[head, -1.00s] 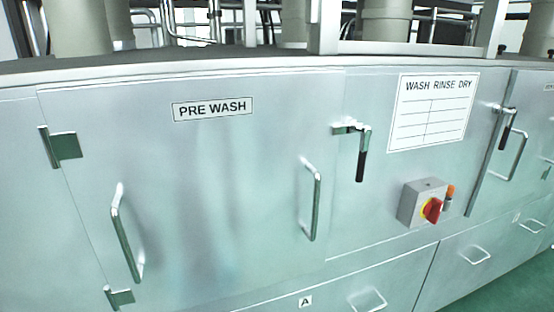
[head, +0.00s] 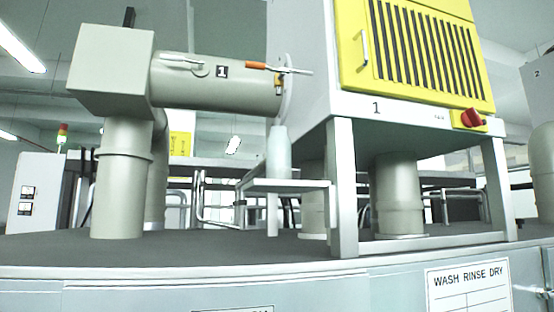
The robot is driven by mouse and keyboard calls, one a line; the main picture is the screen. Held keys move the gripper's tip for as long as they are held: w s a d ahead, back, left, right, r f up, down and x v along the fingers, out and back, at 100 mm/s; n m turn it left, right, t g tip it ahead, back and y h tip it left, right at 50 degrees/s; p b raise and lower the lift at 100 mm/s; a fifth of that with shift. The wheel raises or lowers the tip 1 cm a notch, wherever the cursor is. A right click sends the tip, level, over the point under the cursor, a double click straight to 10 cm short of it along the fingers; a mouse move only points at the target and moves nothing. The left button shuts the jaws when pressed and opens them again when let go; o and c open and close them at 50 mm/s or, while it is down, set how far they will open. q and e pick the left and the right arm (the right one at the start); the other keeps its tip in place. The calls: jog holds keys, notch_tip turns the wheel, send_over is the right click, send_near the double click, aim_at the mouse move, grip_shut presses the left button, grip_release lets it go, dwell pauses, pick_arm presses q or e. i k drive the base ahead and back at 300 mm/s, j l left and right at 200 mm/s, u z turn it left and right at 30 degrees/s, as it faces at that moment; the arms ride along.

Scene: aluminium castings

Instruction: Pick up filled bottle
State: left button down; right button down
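A pale grey-green bottle (head: 278,152) stands upright on a small metal shelf (head: 292,186) near the middle of the head view. I cannot tell whether the bottle is filled. Neither of my grippers shows in the view.
A yellow louvred cabinet marked 1 (head: 420,50) with a red knob (head: 471,118) stands on metal legs right of the bottle. The dark machine top (head: 180,250) lies below, with a steel front edge and a WASH RINSE DRY label (head: 468,292). Thick pipes stand behind.

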aim_at(279, 154)
jog(key=i+l, duration=0.45)
jog(key=l, duration=0.2)
jog(key=i+l+u, duration=0.1)
jog(key=u, duration=0.25)
jog(key=l+u, duration=0.35)
jog(key=i+l+u, duration=0.1)
jog(key=u, duration=0.25)
